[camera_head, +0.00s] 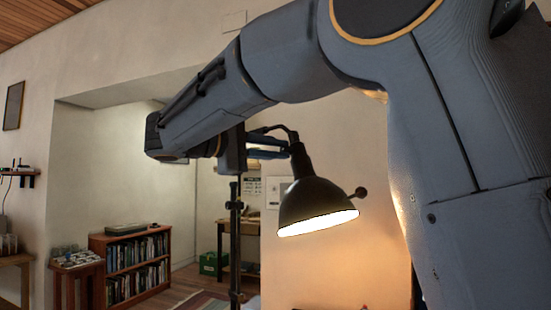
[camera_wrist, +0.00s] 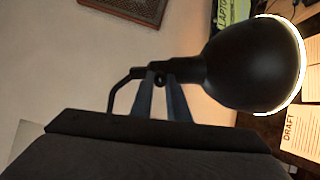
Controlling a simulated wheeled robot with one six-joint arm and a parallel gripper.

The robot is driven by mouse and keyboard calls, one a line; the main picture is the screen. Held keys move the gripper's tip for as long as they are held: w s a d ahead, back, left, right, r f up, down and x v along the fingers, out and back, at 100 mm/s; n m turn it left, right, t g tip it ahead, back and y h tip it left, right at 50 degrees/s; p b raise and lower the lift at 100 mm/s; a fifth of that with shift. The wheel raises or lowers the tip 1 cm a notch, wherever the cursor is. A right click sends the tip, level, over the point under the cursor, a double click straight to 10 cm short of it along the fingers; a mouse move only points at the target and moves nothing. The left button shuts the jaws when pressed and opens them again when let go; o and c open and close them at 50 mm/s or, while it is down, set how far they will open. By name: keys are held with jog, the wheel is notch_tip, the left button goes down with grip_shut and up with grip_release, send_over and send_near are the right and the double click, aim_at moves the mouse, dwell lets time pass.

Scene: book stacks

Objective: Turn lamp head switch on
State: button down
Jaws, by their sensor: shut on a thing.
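The black lamp head (camera_head: 312,203) hangs tilted in the head view, its shade glowing at the open rim. A small round knob (camera_head: 361,192) sticks out at its right side. In the wrist view the lamp head (camera_wrist: 250,65) is at the right, its rim lit. My gripper (camera_head: 285,147) is at the upper neck of the lamp, and it also shows in the wrist view (camera_wrist: 160,80). Its blue-grey fingers are shut on the dark narrow neck end behind the shade. The exact contact is small and dark, and I cannot tell the switch apart there.
A dark lamp pole (camera_head: 235,240) stands left of the lamp head. A low red-brown bookcase (camera_head: 107,269) and a small side table (camera_head: 76,266) are farther back at the left. A desk edge with papers (camera_wrist: 288,131) lies beyond the shade in the wrist view.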

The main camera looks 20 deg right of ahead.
jog(key=shift+r+m, duration=0.1)
jog(key=shift+m, duration=0.2)
jog(key=c, duration=1.7)
grip_release()
jog(key=b+v, duration=0.1)
jog(key=v, duration=0.7)
jog(key=shift+d, duration=0.1)
